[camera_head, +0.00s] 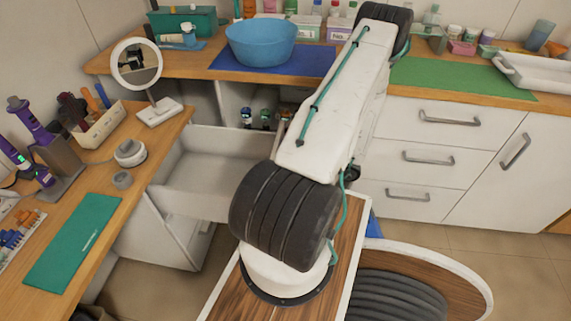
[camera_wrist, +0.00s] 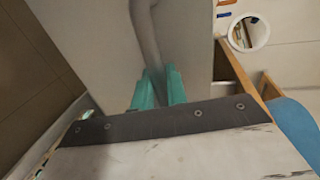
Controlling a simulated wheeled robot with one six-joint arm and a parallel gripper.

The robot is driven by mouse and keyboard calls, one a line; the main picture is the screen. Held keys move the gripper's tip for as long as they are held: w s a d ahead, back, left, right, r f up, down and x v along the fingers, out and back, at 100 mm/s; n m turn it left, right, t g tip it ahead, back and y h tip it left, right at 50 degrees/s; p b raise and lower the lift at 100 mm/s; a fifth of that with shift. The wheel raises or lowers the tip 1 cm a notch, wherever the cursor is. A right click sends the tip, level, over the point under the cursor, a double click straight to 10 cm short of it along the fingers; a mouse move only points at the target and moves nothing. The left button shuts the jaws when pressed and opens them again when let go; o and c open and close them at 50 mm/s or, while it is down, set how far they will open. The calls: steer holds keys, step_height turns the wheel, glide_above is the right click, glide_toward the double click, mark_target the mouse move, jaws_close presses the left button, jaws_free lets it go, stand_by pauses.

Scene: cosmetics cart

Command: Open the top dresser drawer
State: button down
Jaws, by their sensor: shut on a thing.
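The white dresser drawer (camera_head: 205,180) is pulled out beneath the left wooden counter, and its empty inside shows in the head view. My arm covers its right part. In the wrist view, a pale drawer front (camera_wrist: 100,40) fills the upper middle, with a grey curved handle (camera_wrist: 150,35) running down it. My gripper (camera_wrist: 158,88) has teal fingers, closed around the lower end of this handle. The fingers are hidden behind my arm in the head view, so the grip shows only in the wrist view.
A round mirror (camera_head: 137,64) and a basket (camera_head: 98,125) stand on the left counter. A blue bowl (camera_head: 262,42) sits on the back counter. Closed white drawers (camera_head: 440,135) are at the right. Tiled floor (camera_head: 530,265) is free at the lower right.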

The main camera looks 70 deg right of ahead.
steer(key=shift+s+d, duration=0.1)
steer(key=shift+s, duration=0.1)
steer(key=c, duration=1.5)
jaws_free()
steer(key=v, duration=0.7)
steer(key=shift+s+d+r, duration=0.1)
steer(key=shift+s, duration=0.25)
